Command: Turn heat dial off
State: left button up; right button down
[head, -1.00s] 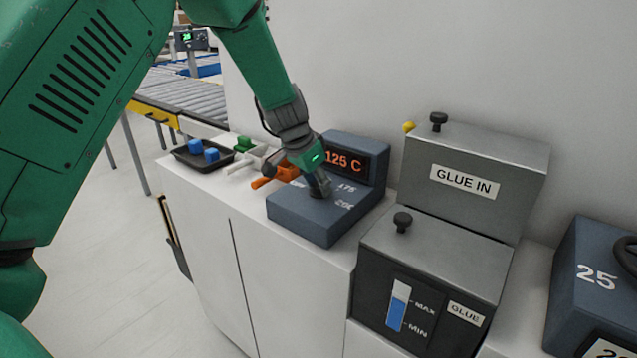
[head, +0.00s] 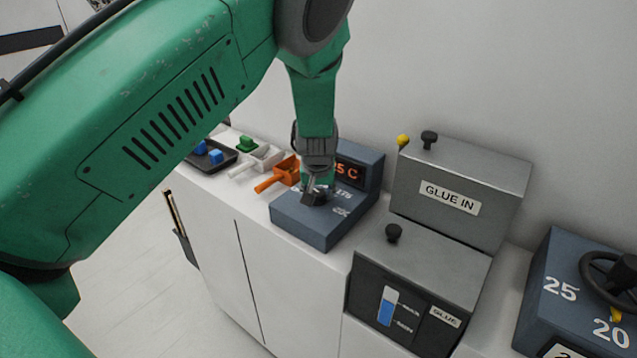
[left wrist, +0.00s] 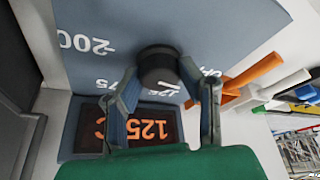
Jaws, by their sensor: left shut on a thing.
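The heat unit is a blue-grey box (head: 318,232) on the white counter, with white numbers on top. Its black round dial (left wrist: 158,66) shows in the left wrist view; the numeral 200 is readable, while other markings beside the dial are partly hidden. A white mark shows on the dial's edge toward the display. The raised display (left wrist: 150,128) reads 125 in orange; my arm covers part of it in the head view. My left gripper (head: 314,197) points down over the box, shut on the dial with a finger on each side. My right gripper is out of view.
Orange (head: 285,172) and white (head: 262,160) scoops and a dark tray (head: 212,160) with blue blocks lie left of the heat unit. A grey glue box (head: 425,262) with black knobs stands close at right. A blue box with a handwheel (head: 610,275) is farther right.

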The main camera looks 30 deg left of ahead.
pick_arm(q)
jog(key=shift+w+r+n+y+p, duration=0.35)
jog(key=shift+n+p, duration=0.15)
jog(key=shift+n, duration=0.4)
jog(key=o, duration=1.1)
jog(key=shift+s+f, duration=0.1)
jog(key=shift+f, duration=0.1)
